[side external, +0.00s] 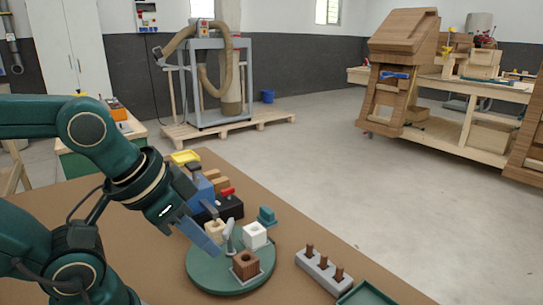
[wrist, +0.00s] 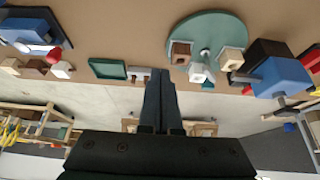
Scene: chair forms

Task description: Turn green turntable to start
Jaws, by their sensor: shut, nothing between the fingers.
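The round green turntable (side external: 205,272) lies flat on the brown table. It carries a white block with a hole (side external: 254,236), a dark wood block with a hole (side external: 246,265), a light wood block (side external: 215,229) and a grey upright handle (side external: 230,238) near its middle. My gripper (side external: 213,247) is shut and empty; in the side view its fingers overlap the turntable's left part. In the wrist view the turntable (wrist: 222,25) is at upper right, and my shut fingertips (wrist: 161,72) appear left of it. Contact is not visible.
A grey rack with brown pegs (side external: 318,270) and a green tray (side external: 366,294) lie to the right. A teal block (side external: 266,216), a black block (side external: 229,208) and a blue block (wrist: 285,77) stand close behind the turntable.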

